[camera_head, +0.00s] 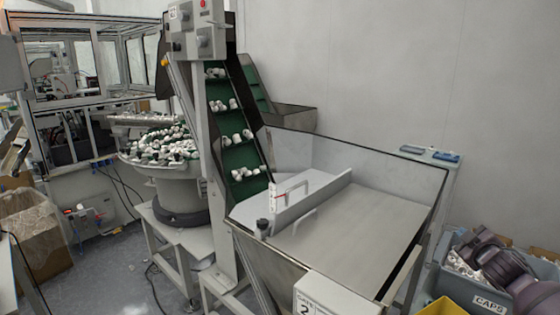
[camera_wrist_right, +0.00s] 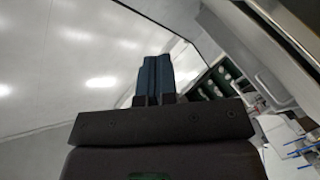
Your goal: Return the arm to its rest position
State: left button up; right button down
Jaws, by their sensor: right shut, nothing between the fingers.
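My right gripper (camera_wrist_right: 157,62) shows in the right wrist view as two dark blue fingers side by side on a black mount. The fingers are pressed together and hold nothing. In the head view, dark grey-purple links of my right arm show at the lower right, over and beside a grey crate labelled CAPS (camera_head: 488,305). The fingertips are hard to make out there, and the frame edge cuts off part of the arm. My left gripper is in neither view.
A yellow bin (camera_head: 440,307) is at the lower right. A cardboard box (camera_head: 35,235) stands at left.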

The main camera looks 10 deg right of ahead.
jog(key=s+a+f+m+g+y, duration=0.1)
jog(key=s+a+f, duration=0.6)
jog(key=f, duration=0.2)
jog(key=s+a+f+m+g+y, duration=0.1)
jog(key=s+a+f+y, duration=0.1)
jog(key=s+a+f, duration=0.55)
jog(key=s+a+f+m+g, duration=0.1)
jog(key=s+a+f, duration=0.3)
jog(key=s+a, duration=0.4)
jog(key=s+a+f+m+y, duration=0.1)
jog(key=s+a+f+m, duration=0.1)
jog(key=s+a+f, duration=0.2)
jog(key=s+a, duration=0.3)
jog(key=s, duration=0.1)
jog(key=shift+a+m+g, duration=0.35)
jog(key=shift+m+g, duration=0.05)
